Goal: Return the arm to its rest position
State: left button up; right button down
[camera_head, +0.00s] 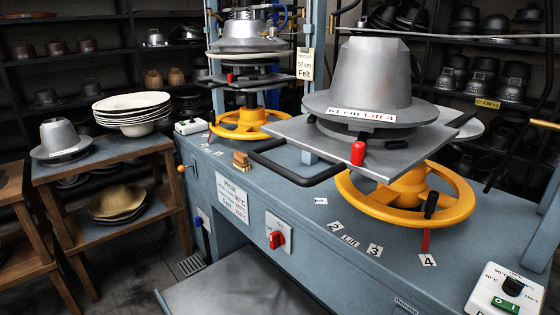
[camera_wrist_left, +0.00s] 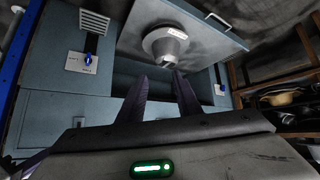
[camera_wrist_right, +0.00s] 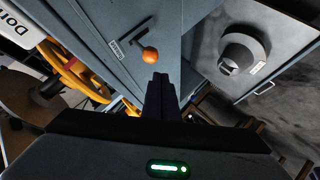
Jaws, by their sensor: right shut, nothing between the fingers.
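Neither gripper shows in the head view. In the left wrist view my left gripper (camera_wrist_left: 160,76) has its two dark fingers apart, with nothing between them. Beyond the fingers are a blue-grey cabinet and a grey hat mould (camera_wrist_left: 166,44). In the right wrist view my right gripper (camera_wrist_right: 160,77) has its fingers together and holds nothing. An orange ball knob (camera_wrist_right: 150,54) appears just beyond its fingertips; I cannot tell the distance between them. A grey hat mould (camera_wrist_right: 243,50) on a flat grey panel is to the right of the fingers.
The blue-grey press bench carries a large silver hat mould (camera_head: 369,72) on a plate above a yellow handwheel (camera_head: 457,205). A second press with a yellow handwheel (camera_head: 245,124) stands behind. A wooden table (camera_head: 100,152) with stacked hats is at the left. Shelves line the back.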

jog(key=s+a+f+m+g+y, duration=0.3)
jog(key=s+a+f+m+g, duration=0.1)
jog(key=s+f, duration=0.7)
jog(key=a+f+m, duration=0.1)
jog(key=m, duration=0.1)
jog(key=shift+s+f+m, duration=0.3)
jog(key=shift+s+f, duration=0.1)
